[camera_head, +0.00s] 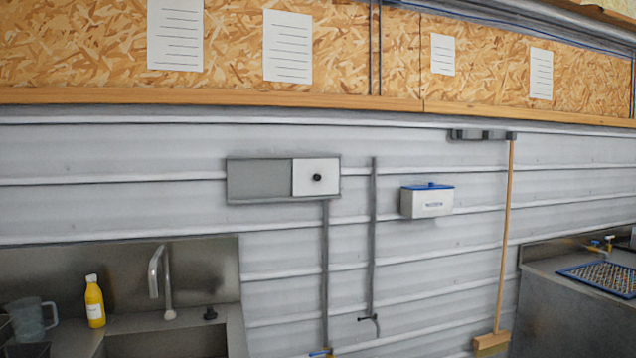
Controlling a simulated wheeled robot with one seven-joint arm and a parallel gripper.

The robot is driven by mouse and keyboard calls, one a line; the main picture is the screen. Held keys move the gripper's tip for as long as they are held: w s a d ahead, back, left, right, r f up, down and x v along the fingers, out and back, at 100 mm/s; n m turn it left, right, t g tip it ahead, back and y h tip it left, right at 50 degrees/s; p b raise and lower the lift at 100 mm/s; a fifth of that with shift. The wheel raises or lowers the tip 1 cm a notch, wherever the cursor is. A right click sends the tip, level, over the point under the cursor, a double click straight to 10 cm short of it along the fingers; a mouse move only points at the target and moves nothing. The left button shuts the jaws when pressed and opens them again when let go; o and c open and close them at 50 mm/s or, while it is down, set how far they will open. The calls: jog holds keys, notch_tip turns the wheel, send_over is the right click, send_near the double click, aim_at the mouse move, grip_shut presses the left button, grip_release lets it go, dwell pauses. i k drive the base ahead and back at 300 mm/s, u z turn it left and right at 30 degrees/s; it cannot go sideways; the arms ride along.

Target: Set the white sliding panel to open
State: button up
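The white sliding panel (306,177) is a small white square with a round black knob (317,177). It sits at the right end of a grey wall-mounted box (258,180) in the middle of the head view. The left part of the box front is plain grey; I cannot tell whether it is an opening or a solid face. My gripper is not in view, and nothing touches the panel or knob.
Below left is a steel sink counter with a tap (160,280), a yellow bottle (94,302) and a clear jug (31,318). Right of the box are a pipe (374,235), a white blue-lidded box (427,203) and a broom (504,240). A steel counter (575,305) stands at far right.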

aim_at(312, 176)
jog(key=z, duration=0.65)
jog(key=i, duration=1.5)
jog(key=u, duration=0.4)
